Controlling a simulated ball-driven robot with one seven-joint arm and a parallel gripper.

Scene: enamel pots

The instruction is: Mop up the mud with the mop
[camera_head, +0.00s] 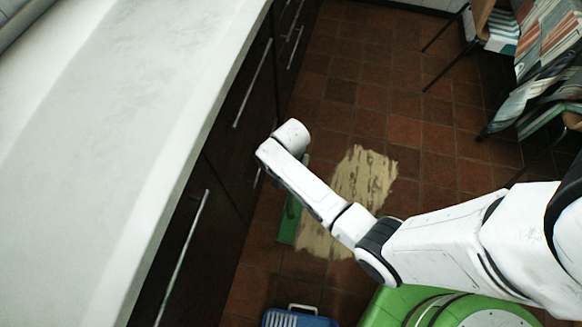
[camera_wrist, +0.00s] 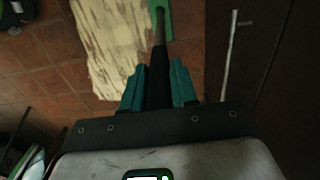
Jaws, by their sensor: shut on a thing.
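The mud is a ragged pale tan patch (camera_head: 362,180) with brown streaks on the tiled floor. It also shows in the wrist view (camera_wrist: 108,45). The mop has a flat green head (camera_head: 290,218), low on the floor at the patch's left edge in the head view. In the wrist view its head (camera_wrist: 163,22) lies beside the patch, and its dark handle (camera_wrist: 158,62) runs back between my teal fingers. My gripper (camera_wrist: 157,88) is shut on the handle. In the head view my arm hides the gripper and most of the handle.
A white counter (camera_head: 90,130) with dark cupboards and long metal handles (camera_head: 183,255) runs along the left, close to the mop. A blue basket (camera_head: 300,319) stands at the bottom. Floor beyond the patch is clear.

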